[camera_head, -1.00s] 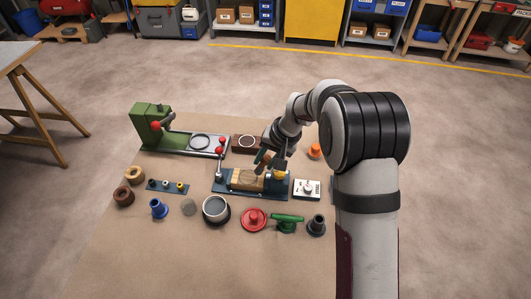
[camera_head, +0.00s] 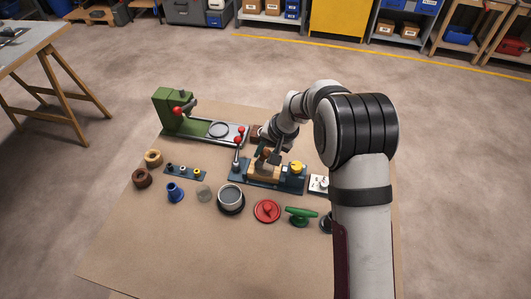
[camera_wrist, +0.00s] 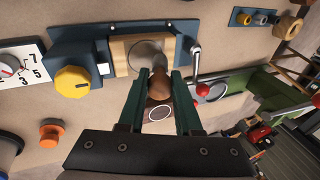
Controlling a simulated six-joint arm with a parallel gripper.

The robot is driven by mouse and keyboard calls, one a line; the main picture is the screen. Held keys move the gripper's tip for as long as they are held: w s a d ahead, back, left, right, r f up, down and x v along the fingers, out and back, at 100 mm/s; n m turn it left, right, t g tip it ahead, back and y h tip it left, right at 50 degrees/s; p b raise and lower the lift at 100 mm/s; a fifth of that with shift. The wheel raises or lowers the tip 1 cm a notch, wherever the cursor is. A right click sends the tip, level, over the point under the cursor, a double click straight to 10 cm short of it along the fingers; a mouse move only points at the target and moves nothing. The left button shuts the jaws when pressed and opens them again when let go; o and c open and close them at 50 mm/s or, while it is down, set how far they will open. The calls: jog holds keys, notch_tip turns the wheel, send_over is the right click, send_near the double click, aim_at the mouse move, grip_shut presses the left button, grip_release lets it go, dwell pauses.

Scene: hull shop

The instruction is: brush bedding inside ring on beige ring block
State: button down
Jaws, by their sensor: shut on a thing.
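The beige ring block (camera_head: 262,172) sits in a dark blue fixture (camera_head: 238,178) with a yellow knob (camera_head: 297,167). In the wrist view the block (camera_wrist: 118,52) shows a round grey ring area (camera_wrist: 146,57) on its face. My gripper (camera_wrist: 162,80) is shut on a brown wooden-handled brush (camera_wrist: 158,90), its dark green fingers on either side of the handle. In the head view my gripper (camera_head: 272,154) and the brush stand over the block. The brush's working end is at or just above the ring; I cannot tell whether it touches.
A lever (camera_head: 236,160) stands at the fixture's left end. A green press (camera_head: 175,112) and a brown ring block (camera_wrist: 160,113) lie behind. A dial box (camera_head: 318,183) is to the right. A grey pot (camera_head: 230,199), red lid (camera_head: 267,211) and green handle (camera_head: 301,215) stand in front.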

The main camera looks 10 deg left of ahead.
jog(key=shift+d, duration=2.4)
jog(key=shift+s+d, duration=0.15)
jog(key=shift+s, duration=0.3)
jog(key=shift+a, duration=3.25)
jog(key=shift+d, duration=3.1)
jog(key=shift+d+r, duration=0.15)
jog(key=shift+r, duration=0.05)
notch_tip(320, 180, up, 8)
jog(key=shift+f, duration=0.15)
